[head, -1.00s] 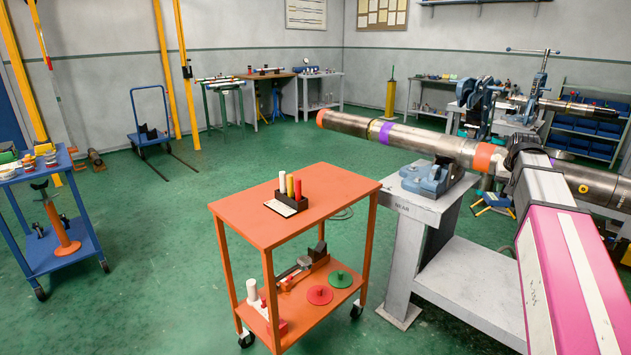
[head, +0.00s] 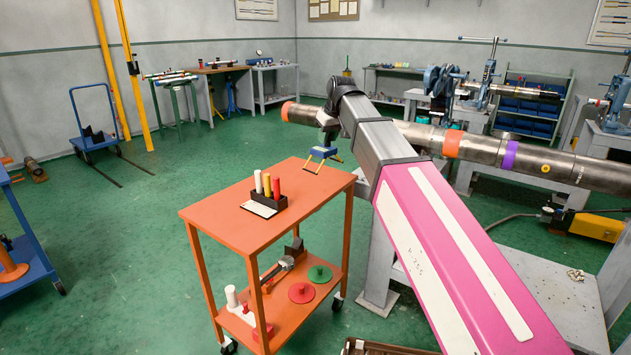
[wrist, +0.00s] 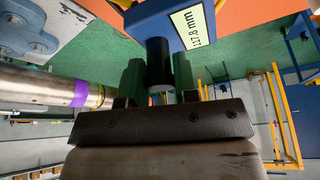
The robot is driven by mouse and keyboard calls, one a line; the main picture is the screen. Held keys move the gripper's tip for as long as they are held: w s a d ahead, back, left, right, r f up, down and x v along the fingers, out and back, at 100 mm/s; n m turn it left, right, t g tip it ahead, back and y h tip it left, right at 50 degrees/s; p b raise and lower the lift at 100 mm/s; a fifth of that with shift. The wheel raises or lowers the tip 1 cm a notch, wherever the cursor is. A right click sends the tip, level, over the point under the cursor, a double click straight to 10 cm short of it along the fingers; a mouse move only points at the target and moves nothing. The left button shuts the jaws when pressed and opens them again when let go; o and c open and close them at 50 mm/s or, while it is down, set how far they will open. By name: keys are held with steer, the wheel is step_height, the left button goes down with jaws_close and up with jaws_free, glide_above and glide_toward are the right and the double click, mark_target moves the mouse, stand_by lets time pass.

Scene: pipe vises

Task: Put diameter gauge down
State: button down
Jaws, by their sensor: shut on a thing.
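The diameter gauge (head: 322,154) has a blue body and yellow legs. In the head view it hangs below my gripper (head: 328,120), over the far right edge of the orange cart's top (head: 225,212); I cannot tell whether it touches the cart. In the wrist view the gauge's blue body (wrist: 150,25) carries a lit readout, and its black handle (wrist: 159,62) runs down between my gripper's fingers (wrist: 158,98). My gripper is shut on the gauge.
A black block (head: 264,202) with white, yellow and red pegs stands on the cart's top; the top's right part is bare. A long steel pipe (head: 480,147) with orange and purple bands lies behind my arm. A blue cart (head: 28,268) stands at left.

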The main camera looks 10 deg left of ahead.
steer(key=shift+n, duration=0.7)
steer(key=s+a, duration=0.1)
steer(key=s+a+r, duration=0.1)
steer(key=a, duration=0.1)
steer(key=s+a, duration=0.1)
steer(key=a, duration=0.1)
steer(key=shift+r, duration=0.3)
steer(key=w+f, duration=1.1)
steer(key=shift+w, duration=0.2)
steer(key=c, duration=0.9)
jaws_free()
steer(key=shift+f, duration=0.1)
steer(key=shift+o, duration=0.2)
